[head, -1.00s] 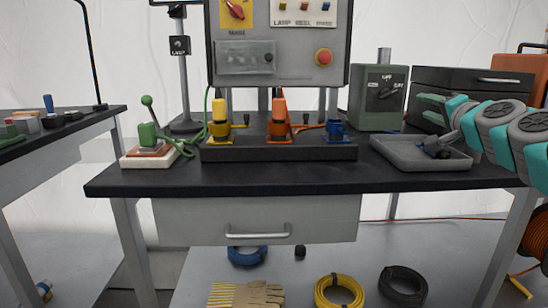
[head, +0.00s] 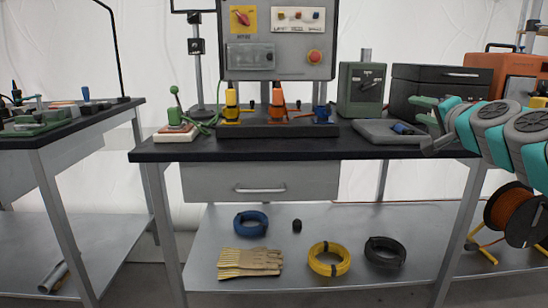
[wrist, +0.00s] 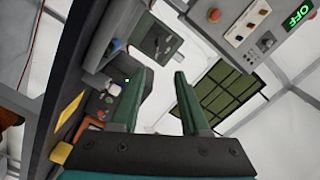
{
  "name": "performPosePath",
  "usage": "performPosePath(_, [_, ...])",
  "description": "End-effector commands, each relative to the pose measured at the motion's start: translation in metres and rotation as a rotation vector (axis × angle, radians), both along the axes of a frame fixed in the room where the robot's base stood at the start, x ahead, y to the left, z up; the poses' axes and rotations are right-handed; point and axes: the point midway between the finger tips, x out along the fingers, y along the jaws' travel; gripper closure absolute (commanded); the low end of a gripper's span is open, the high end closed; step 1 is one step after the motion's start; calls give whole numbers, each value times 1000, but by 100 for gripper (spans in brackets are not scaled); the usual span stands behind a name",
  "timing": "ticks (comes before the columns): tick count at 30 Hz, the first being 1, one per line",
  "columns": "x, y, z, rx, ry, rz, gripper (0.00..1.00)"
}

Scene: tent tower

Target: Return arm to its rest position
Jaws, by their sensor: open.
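My arm, with teal and grey links, is folded at the right edge of the head view. My gripper (head: 427,110) shows there only partly as green fingers behind the arm's grey joint, in front of the dark case. In the wrist view my gripper (wrist: 157,100) has two green fingers set well apart with nothing between them. The wrist view is tilted. It shows the bench and its control panel (wrist: 225,25) with a green OFF display beyond the fingers.
A black-topped bench (head: 230,150) stands ahead, with a grey tray (head: 375,132), a green switch box (head: 361,90) and a dark case (head: 440,85). Its lower shelf holds gloves (head: 250,262) and cable coils (head: 329,260). Another bench (head: 75,125) is at left. Floor shows between them.

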Motion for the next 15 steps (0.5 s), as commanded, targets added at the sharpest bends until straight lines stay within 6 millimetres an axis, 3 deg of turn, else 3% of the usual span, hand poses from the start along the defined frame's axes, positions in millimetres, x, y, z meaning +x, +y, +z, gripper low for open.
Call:
performPosePath(8, [-9, 52, -15, -77, 66, 99, 55])
performPosePath(15, [-30, 123, -54, -194, 188, 247, 55])
